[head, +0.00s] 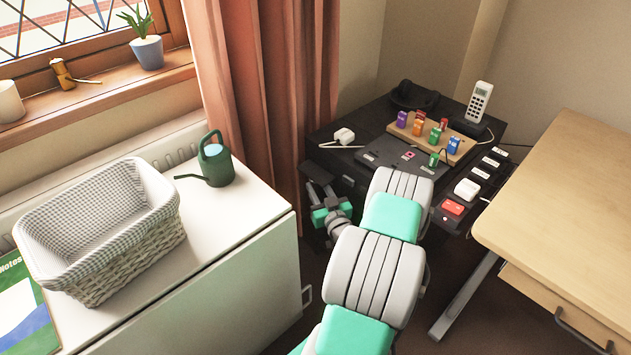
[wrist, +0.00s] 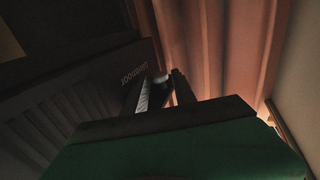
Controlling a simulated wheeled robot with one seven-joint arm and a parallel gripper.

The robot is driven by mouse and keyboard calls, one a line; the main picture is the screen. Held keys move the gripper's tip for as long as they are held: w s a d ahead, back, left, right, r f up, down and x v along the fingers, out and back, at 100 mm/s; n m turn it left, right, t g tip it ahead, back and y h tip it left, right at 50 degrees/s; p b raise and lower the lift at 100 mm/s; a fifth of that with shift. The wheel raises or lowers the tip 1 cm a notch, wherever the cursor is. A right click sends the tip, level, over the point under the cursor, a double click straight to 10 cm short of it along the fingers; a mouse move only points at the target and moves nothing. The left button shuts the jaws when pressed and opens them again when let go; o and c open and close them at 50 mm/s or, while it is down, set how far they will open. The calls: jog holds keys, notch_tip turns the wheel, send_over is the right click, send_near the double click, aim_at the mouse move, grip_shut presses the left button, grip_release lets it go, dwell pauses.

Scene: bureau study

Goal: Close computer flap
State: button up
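A black cabinet-like unit (head: 345,170), which seems to be the computer, stands in the corner by the curtain in the head view. My gripper (head: 316,184) is low at its left front side, between it and the white cabinet. In the wrist view my gripper (wrist: 158,92) points toward the curtain with its two dark fingers apart. A dark ribbed panel with lettering (wrist: 75,95) fills the left of that view, close beside the fingers. A small pale rounded thing shows between the fingertips, too dim to name. I cannot tell which part is the flap or how far it stands open.
The white cabinet (head: 240,215) with a basket (head: 110,235) and a green watering can (head: 215,162) is at left. The curtain (head: 275,75) hangs close behind my gripper. A wooden desk (head: 570,190) is at right. Blocks, a phone (head: 478,102) and switches cover the black unit.

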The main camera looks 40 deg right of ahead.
jog(key=shift+x, duration=1.1)
grip_shut()
